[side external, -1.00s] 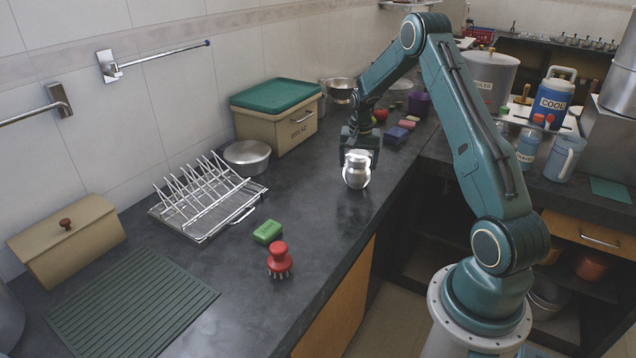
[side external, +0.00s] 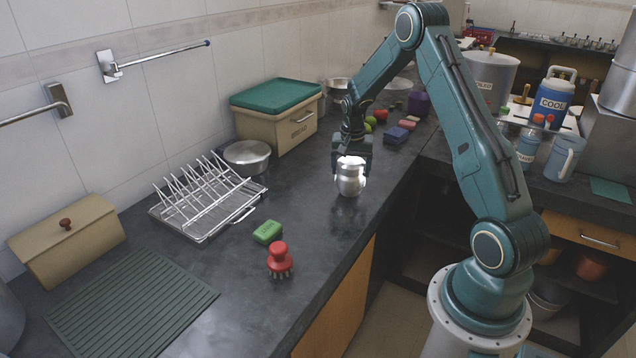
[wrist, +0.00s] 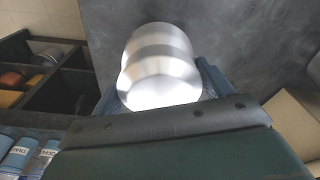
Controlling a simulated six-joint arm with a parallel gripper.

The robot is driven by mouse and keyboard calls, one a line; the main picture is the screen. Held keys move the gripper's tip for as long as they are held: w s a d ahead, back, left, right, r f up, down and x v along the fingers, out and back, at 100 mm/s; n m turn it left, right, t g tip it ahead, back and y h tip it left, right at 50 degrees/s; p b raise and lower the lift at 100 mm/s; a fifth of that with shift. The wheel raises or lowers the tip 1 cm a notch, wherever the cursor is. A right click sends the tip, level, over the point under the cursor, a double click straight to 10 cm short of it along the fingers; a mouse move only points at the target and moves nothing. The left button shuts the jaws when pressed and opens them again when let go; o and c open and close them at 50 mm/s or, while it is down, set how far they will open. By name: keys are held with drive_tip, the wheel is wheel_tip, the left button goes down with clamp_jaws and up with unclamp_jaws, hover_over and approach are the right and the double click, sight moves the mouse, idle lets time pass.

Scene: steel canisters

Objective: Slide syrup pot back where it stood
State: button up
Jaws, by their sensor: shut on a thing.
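The syrup pot (side external: 350,181) is a small shiny steel canister standing upright on the dark countertop. My gripper (side external: 351,166) points down and is shut on the pot around its upper part. In the wrist view the pot (wrist: 158,68) shows as a bright rounded steel body between the jaws. The far finger is mostly hidden behind the pot. I cannot tell whether the pot's base is touching the counter or just above it.
A green sponge (side external: 267,232) and a red brush (side external: 279,260) lie nearer the camera. A wire dish rack (side external: 205,200), a metal bowl (side external: 247,157) and a bread bin (side external: 275,118) stand along the wall. The counter (side external: 310,215) around the pot is clear.

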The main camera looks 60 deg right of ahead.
drive_tip(key=shift+w+a, duration=0.1)
drive_tip(key=shift+a, duration=5.1)
drive_tip(key=o, duration=1.1)
drive_tip(key=shift+c, duration=0.2)
wheel_tip(320, 180, up, 14)
drive_tip(key=a, duration=0.1)
drive_tip(key=shift+s+a, duration=0.3)
drive_tip(key=shift+f, duration=0.15)
